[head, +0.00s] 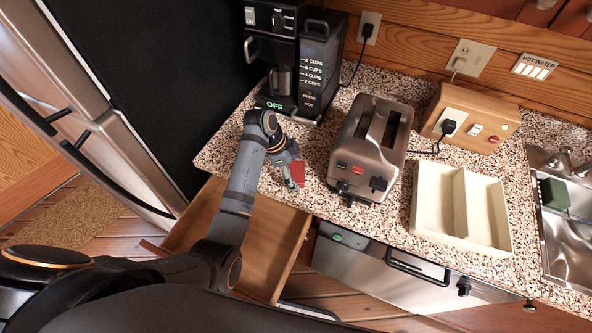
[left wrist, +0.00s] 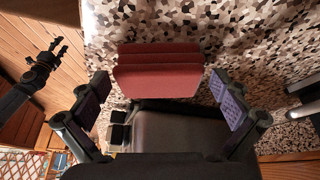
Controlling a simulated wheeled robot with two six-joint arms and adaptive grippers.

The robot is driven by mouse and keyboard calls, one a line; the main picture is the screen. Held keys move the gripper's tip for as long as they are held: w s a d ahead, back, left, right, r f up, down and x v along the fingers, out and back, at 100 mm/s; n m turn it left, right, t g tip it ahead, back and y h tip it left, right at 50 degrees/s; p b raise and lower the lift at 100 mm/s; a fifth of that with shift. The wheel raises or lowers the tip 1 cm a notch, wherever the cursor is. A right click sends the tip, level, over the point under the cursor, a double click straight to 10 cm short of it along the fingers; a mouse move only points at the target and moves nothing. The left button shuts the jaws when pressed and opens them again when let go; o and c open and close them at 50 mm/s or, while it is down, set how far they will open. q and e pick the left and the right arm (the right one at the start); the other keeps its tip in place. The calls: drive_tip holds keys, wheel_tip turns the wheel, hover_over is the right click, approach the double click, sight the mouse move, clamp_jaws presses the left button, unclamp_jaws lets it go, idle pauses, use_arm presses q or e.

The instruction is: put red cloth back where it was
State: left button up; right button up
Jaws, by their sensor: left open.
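The red cloth (head: 298,173) shows in small part at the front of the speckled counter, partly hidden by my left gripper (head: 290,174). In the left wrist view the cloth (left wrist: 158,70) is a folded, layered red block over the counter surface. My left gripper (left wrist: 162,98) is open, with one finger pad on each side of the cloth's near edge. Clear gaps show between both pads and the cloth. A dark jointed claw at the left of the wrist view looks like my right gripper (left wrist: 46,66); its jaw opening is unclear.
An open wooden drawer (head: 268,240) lies under my left arm. A coffee maker (head: 318,75) and a toaster (head: 372,145) stand behind and right of the gripper. A cream divided tray (head: 462,240) and a sink (head: 570,262) are farther right. A fridge (head: 115,150) stands left.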

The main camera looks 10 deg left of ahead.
use_arm(q)
drive_tip(key=shift+r, duration=0.1)
drive_tip(key=shift+a+r, duration=0.15)
drive_tip(key=shift+r, duration=0.2)
drive_tip(key=b+v, duration=0.2)
drive_tip(key=v, duration=0.3)
drive_tip(key=shift+a+r, duration=0.15)
drive_tip(key=shift+r, duration=0.2)
drive_tip(key=p+v, duration=0.4)
drive_tip(key=v, duration=0.1)
drive_tip(key=shift+s+r, duration=0.15)
drive_tip(key=shift+r, duration=0.15)
